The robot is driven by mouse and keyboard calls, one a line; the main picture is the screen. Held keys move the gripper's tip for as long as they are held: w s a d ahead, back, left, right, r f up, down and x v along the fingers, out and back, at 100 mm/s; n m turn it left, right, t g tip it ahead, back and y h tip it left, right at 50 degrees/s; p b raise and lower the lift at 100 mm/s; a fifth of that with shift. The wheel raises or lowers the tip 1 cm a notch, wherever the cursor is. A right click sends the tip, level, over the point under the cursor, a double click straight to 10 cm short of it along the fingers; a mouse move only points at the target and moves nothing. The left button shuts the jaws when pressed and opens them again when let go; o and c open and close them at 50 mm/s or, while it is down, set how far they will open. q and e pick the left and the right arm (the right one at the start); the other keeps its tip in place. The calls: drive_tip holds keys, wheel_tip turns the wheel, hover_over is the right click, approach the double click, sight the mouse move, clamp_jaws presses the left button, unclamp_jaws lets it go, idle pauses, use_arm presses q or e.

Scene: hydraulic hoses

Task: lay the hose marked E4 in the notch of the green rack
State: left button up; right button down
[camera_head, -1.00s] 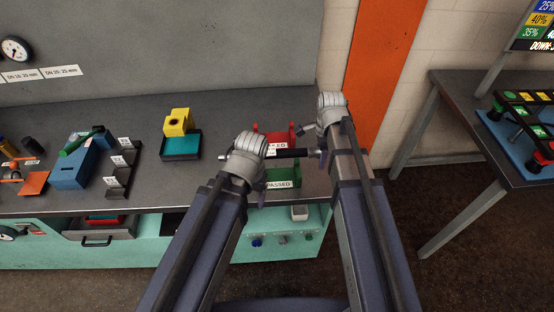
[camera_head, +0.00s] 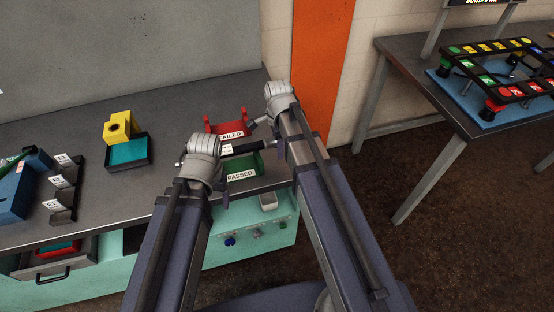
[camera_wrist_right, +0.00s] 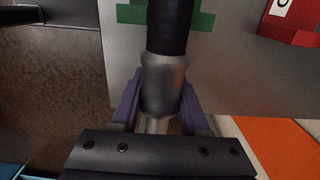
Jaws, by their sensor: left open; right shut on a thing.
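The green rack (camera_head: 242,172), labelled PASSED, stands near the front right of the bench. A black hose (camera_head: 244,148) with metal end fittings spans across it in the head view. My right gripper (camera_head: 280,150) is shut on the hose's right metal fitting, seen closely in the right wrist view (camera_wrist_right: 160,88). Green rack parts (camera_wrist_right: 203,20) show on both sides of the hose there. I cannot tell whether the hose rests in the notch. My left gripper (camera_head: 225,199) is open at the hose's left part, mostly hidden by its wrist. No E4 marking is readable.
A red rack (camera_head: 212,127) labelled FAILED stands just behind the green one. A yellow block (camera_head: 118,126) and a teal-lined tray (camera_head: 128,153) are left. Black stands (camera_head: 66,190) are further left. A second table (camera_head: 425,90) stands right. Bench between tray and racks is clear.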

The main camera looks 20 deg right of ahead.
sight(278, 160)
drive_tip(key=shift+f, duration=0.1)
wheel_tip(278, 160, down, 4)
drive_tip(key=b, duration=0.3)
drive_tip(key=shift+b, duration=0.35)
drive_tip(key=shift+r, duration=0.25)
drive_tip(key=shift+c, duration=2)
unclamp_jaws()
